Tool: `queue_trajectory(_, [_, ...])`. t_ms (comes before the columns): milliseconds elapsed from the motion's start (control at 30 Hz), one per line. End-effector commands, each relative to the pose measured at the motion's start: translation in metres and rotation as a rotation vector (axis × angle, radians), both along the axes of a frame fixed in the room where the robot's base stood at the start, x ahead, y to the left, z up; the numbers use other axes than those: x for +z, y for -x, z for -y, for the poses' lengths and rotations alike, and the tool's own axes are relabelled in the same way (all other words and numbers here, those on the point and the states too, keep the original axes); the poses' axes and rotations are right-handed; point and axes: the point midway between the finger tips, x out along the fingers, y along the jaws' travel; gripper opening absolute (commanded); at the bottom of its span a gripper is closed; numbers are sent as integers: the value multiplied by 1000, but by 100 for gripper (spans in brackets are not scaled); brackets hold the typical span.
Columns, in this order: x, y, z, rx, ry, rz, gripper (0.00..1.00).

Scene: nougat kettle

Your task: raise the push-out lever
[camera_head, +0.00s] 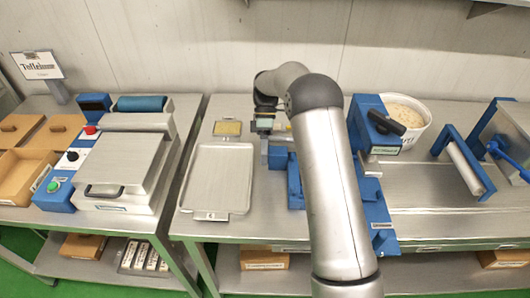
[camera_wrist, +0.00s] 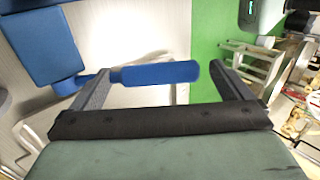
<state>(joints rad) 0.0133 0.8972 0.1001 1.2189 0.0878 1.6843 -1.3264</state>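In the wrist view, a blue rounded bar (camera_wrist: 155,74), which looks like the lever handle, lies level across the gap between my fingertips. It joins blue parts at the left. My gripper (camera_wrist: 159,70) is open, with one grey finger on each side of the bar. I cannot tell whether either finger touches it. In the head view, my arm hides most of the blue machine (camera_head: 295,182) in the middle of the bench, and the lever cannot be made out there. My fingers are not clearly visible in that view.
A metal tray (camera_head: 217,180) lies left of the blue machine. A white tub (camera_head: 405,112) stands behind it at the right, near a dark handle (camera_head: 386,121). A blue roller frame (camera_head: 464,165) stands further right. A press (camera_head: 124,170) is on the left bench.

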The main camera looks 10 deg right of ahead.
Motion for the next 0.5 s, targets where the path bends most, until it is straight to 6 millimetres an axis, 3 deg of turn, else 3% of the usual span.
queue_trajectory(300, [1, -3, 0, -1, 1, 0, 98])
queue_trajectory(500, [21, -21, 4, -1, -1, 3, 98])
